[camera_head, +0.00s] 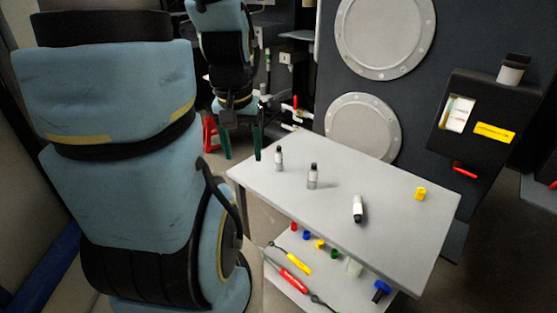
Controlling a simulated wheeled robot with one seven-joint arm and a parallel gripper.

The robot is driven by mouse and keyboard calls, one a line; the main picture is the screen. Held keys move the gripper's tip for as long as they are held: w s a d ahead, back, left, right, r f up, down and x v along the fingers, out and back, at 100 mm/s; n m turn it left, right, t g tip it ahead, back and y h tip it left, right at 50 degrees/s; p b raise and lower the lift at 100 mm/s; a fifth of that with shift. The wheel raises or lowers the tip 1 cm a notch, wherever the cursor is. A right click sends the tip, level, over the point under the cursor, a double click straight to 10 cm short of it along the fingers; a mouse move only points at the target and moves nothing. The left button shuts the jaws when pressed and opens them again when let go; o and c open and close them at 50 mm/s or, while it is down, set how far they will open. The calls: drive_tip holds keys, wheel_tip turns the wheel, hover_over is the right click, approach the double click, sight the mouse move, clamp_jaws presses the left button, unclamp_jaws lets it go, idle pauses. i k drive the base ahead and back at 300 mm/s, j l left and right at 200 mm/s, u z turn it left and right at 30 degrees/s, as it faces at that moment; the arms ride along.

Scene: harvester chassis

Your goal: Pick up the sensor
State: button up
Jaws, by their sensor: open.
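Several small light cylinders with dark ends are in view; I cannot tell which one the task calls the sensor. One cylinder (279,160) stands upright near the far left part of the grey table, and a second cylinder (312,176) stands upright to its right. A third cylinder (357,207) appears to lie or lean nearer the front edge. My gripper (242,144) is open, with dark green fingers pointing down beside the table's far left corner. It is left of the nearest cylinder and apart from it. Nothing shows between the fingers.
A yellow cap (420,193) sits on the right of the table (390,230). A lower shelf (335,296) holds coloured caps and tools. A dark panel box (478,118) stands at right, with a dark-topped cylinder (511,70) on it. The middle of the tabletop has free room.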

sight(278, 151)
drive_tip(key=i+j, duration=0.45)
drive_tip(key=j, duration=0.3)
drive_tip(key=i+j, duration=0.25)
drive_tip(key=j, duration=0.1)
